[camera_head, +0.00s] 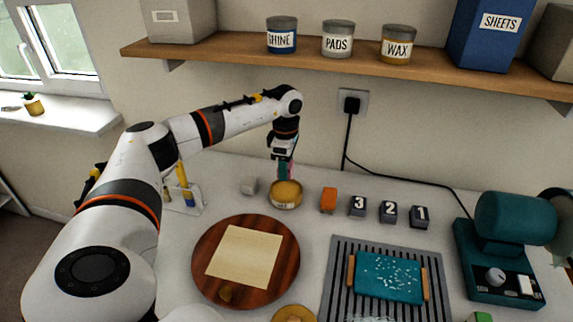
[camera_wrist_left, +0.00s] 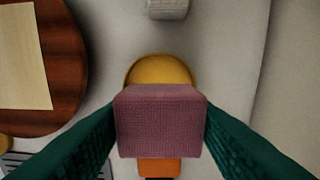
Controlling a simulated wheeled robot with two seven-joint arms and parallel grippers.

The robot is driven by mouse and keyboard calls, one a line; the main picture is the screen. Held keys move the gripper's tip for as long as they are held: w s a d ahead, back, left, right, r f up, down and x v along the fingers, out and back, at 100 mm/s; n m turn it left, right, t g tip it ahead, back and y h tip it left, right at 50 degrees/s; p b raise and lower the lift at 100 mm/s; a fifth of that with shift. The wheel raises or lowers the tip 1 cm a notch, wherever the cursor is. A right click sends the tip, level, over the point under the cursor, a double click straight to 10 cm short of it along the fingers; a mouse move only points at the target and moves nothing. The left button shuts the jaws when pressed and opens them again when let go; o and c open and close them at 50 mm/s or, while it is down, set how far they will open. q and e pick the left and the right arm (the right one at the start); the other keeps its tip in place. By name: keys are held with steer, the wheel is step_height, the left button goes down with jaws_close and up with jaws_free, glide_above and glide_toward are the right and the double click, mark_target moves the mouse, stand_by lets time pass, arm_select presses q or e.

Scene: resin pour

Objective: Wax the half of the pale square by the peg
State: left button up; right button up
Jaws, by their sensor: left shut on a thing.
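The pale square (camera_head: 245,256) lies on a round brown board (camera_head: 203,265); both also show at the left of the left wrist view, the square (camera_wrist_left: 22,55) and the board (camera_wrist_left: 68,75). A small brownish peg (camera_head: 226,294) is on the board by the square's near edge. My left gripper (camera_head: 284,168) has teal fingers and is shut on a mauve pad (camera_wrist_left: 160,122). It is above an open round tin with yellow contents (camera_head: 286,191), partly hidden behind the pad in the wrist view (camera_wrist_left: 158,67). I cannot tell whether the pad touches the contents. My right gripper is not in view.
A grey block (camera_head: 249,186) and an orange block (camera_head: 328,200) flank the tin. Numbered dark blocks (camera_head: 389,211) stand to the right. A ribbed grey mat (camera_head: 337,285) carries a teal piece (camera_head: 388,278). A teal machine (camera_head: 500,255) stands far right. A shelf (camera_head: 330,61) runs above.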

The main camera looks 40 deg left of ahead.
mark_target(286, 192)
arm_select(q)
steer(key=shift+f+b, duration=1.95)
steer(key=shift+f, duration=0.85)
steer(key=shift+f+b, duration=0.3)
steer(key=shift+f, duration=0.2)
steer(key=shift+f, duration=0.1)
steer(key=shift+r+p, duration=2.75)
steer(key=shift+r, duration=0.85)
